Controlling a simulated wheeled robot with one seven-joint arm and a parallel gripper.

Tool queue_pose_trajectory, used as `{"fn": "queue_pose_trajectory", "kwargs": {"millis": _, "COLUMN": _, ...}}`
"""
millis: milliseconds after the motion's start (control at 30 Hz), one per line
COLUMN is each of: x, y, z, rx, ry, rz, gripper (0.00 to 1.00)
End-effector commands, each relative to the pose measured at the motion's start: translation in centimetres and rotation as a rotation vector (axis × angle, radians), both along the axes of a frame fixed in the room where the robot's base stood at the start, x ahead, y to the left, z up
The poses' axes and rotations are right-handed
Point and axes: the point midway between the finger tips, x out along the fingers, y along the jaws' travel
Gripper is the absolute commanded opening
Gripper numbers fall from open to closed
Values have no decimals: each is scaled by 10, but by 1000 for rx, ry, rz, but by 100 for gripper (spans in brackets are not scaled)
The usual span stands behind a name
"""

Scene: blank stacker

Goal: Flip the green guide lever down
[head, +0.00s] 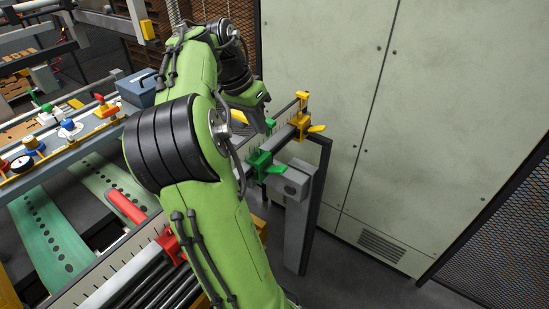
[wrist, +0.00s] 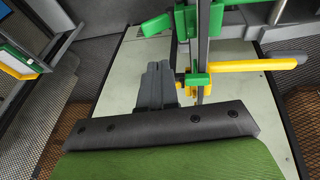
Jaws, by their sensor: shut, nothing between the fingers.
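The green guide lever (head: 276,169) sticks out to the right from a green clamp block (head: 260,159) on the rail at the middle of the head view. It looks roughly level there. My gripper (head: 267,125) is above and behind the green block, partly hidden by my arm. In the wrist view my gripper (wrist: 160,72) has its grey fingers together and empty. Green clamp parts (wrist: 200,20) stand beyond and to the right of the fingertips, and a green piece (wrist: 155,25) lies above them. I cannot tell whether the fingers touch any of it.
A yellow lever (head: 316,128) on a yellow clamp (head: 300,121) sits farther along the rail and shows in the wrist view (wrist: 265,65). A red lever (head: 127,207) is at the left. A pale cabinet (head: 455,120) stands behind. Floor right of the rail post is clear.

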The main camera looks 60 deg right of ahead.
Motion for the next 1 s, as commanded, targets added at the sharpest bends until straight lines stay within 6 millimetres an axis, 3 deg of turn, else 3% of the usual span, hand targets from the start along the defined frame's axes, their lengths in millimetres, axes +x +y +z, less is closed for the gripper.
{"fn": "queue_pose_trajectory", "kwargs": {"millis": 33, "x": -4, "y": -3, "z": -16, "rx": 4, "ry": 2, "rz": -3, "gripper": 0}}
{"fn": "queue_pose_trajectory", "kwargs": {"millis": 200, "x": -12, "y": -12, "z": -52, "rx": 4, "ry": 2, "rz": -3, "gripper": 0}}
{"fn": "queue_pose_trajectory", "kwargs": {"millis": 500, "x": -32, "y": -17, "z": -101, "rx": 2, "ry": -1, "rz": -1, "gripper": 0}}
{"fn": "queue_pose_trajectory", "kwargs": {"millis": 1000, "x": -36, "y": -17, "z": -109, "rx": 0, "ry": -3, "rz": 1, "gripper": 0}}
